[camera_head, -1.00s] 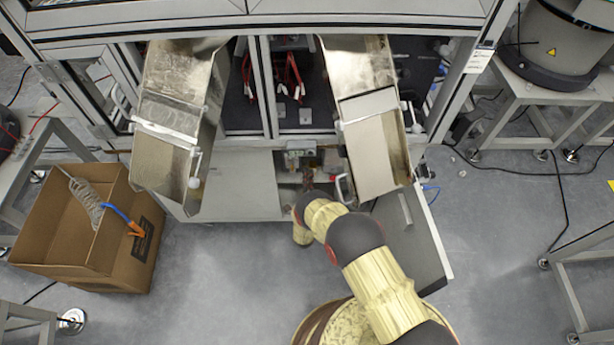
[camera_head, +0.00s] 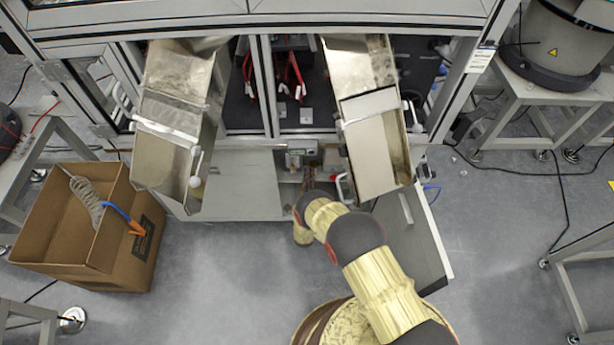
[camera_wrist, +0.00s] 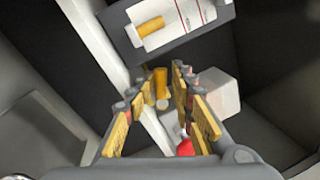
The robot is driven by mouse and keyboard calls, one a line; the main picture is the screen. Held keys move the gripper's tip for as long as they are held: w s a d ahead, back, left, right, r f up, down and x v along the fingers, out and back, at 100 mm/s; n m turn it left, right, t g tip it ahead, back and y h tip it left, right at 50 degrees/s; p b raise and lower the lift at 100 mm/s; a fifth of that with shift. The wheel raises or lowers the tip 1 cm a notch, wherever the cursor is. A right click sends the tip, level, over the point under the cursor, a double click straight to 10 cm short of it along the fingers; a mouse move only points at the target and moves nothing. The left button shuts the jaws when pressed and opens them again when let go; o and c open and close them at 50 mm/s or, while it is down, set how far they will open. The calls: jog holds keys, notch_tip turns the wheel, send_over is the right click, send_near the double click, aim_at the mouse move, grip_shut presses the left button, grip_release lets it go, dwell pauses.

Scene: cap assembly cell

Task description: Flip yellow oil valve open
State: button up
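In the wrist view, a yellow cylindrical part (camera_wrist: 161,84) shows between the fingertips of my gripper (camera_wrist: 160,92). Another yellow cylinder (camera_wrist: 150,27) lies across a grey block with a white printed label, beyond the fingers. I cannot tell for sure which of these is the yellow oil valve. My gripper is open, its yellow-padded fingers apart on both sides of the nearer yellow part; contact cannot be made out. In the head view, my arm reaches into the open lower cabinet (camera_head: 236,185), and the gripper is mostly hidden behind the arm.
A red part (camera_wrist: 186,147) and a pale block (camera_wrist: 219,92) sit close to the right finger. Two metal chutes, left (camera_head: 165,165) and right (camera_head: 375,160), overhang the cabinet opening. The open cabinet door (camera_head: 412,240) stands right of my arm. A cardboard box (camera_head: 75,250) is at left.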

jog(key=s+f, duration=0.1)
jog(key=s, duration=0.7)
jog(key=shift+a+f, duration=0.25)
